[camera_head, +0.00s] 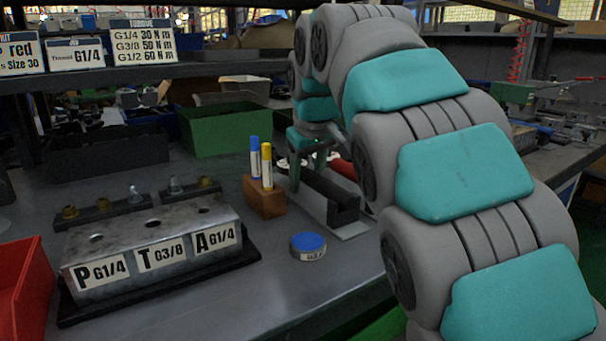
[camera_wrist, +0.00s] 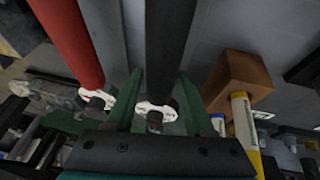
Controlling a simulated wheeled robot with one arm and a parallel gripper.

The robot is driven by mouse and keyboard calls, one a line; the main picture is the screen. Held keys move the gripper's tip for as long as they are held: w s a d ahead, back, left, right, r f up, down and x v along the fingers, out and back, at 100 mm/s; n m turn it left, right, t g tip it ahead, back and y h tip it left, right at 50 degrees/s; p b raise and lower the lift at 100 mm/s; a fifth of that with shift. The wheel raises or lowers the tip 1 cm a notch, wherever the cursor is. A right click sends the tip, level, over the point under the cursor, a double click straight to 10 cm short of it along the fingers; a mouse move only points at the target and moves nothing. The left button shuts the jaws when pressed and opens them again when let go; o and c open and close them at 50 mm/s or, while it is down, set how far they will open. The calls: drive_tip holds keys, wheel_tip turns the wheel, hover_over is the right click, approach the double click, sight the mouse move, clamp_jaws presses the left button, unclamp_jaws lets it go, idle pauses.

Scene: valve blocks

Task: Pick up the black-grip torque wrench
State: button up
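The black-grip torque wrench shows in the wrist view as a thick black handle (camera_wrist: 168,45) with a bright metal ratchet head (camera_wrist: 155,111) at its lower end. My gripper (camera_wrist: 161,78) has its green fingers spread, one on each side of the black handle. The left finger looks slightly apart from the handle; whether the right one touches it I cannot tell. A red-grip wrench (camera_wrist: 72,42) lies left of it, outside the fingers. In the head view my gripper (camera_head: 308,165) is low over the wrench rest, and the red grip (camera_head: 341,168) shows behind; the black grip is hard to make out there.
A wooden block (camera_head: 264,198) with blue and yellow markers stands close beside my gripper. A blue-lidded tin (camera_head: 308,246) and the P/T/A valve block (camera_head: 154,249) stand on the bench. A green bin (camera_head: 226,130) is behind, a red bin (camera_head: 24,290) at left.

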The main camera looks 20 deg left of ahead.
clamp_jaws()
idle(1.0)
